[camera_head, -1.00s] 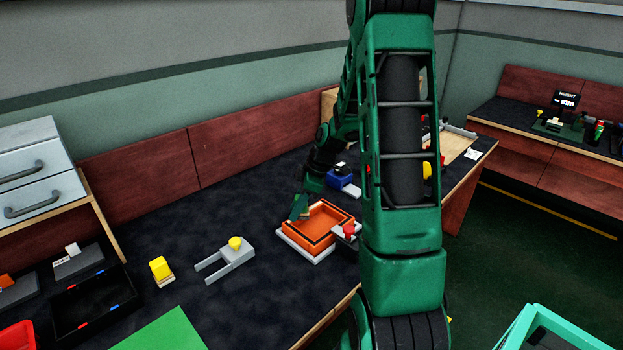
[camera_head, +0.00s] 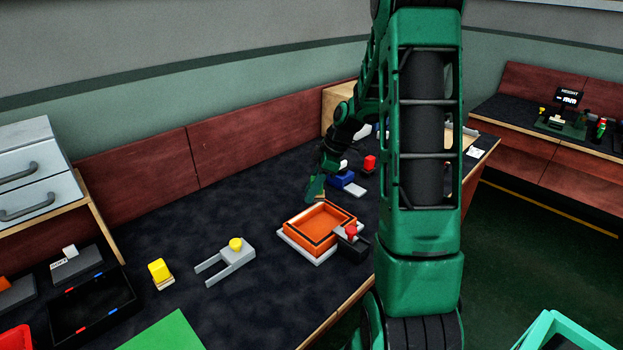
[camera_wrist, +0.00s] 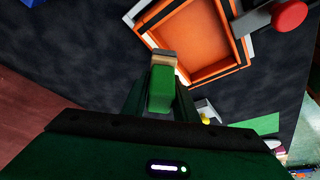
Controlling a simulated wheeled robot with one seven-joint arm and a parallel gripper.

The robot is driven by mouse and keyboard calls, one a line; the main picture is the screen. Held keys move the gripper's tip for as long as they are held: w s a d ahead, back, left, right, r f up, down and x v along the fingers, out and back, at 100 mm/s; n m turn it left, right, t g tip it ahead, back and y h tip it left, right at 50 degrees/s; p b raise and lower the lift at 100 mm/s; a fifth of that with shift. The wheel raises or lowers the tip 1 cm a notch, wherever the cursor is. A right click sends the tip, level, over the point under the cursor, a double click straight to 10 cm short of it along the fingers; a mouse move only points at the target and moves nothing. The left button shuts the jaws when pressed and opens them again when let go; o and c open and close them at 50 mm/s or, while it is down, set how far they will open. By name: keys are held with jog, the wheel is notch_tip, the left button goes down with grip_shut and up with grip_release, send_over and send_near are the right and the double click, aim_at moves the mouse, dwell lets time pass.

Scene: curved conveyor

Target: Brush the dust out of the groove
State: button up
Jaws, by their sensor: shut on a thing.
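The orange square tray (camera_head: 322,222) sits on a light grey base on the dark worktop. A dark line, which may be the groove, runs around inside its rim; I cannot make out dust in it. My gripper (camera_head: 318,187) is shut on a green brush (camera_wrist: 162,88) with a pale bristle end (camera_wrist: 163,58). The brush is by the tray's back corner. In the wrist view the bristle end lies close to the rim of the orange tray (camera_wrist: 205,40); I cannot tell whether it touches.
A dark clamp with a red knob (camera_head: 351,231) stands at the tray's right side. A blue block (camera_head: 343,178) and a red block (camera_head: 370,162) are behind. A grey fork with a yellow knob (camera_head: 229,258) lies left.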

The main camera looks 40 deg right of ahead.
aim_at(312, 178)
jog(key=shift+r, duration=2.25)
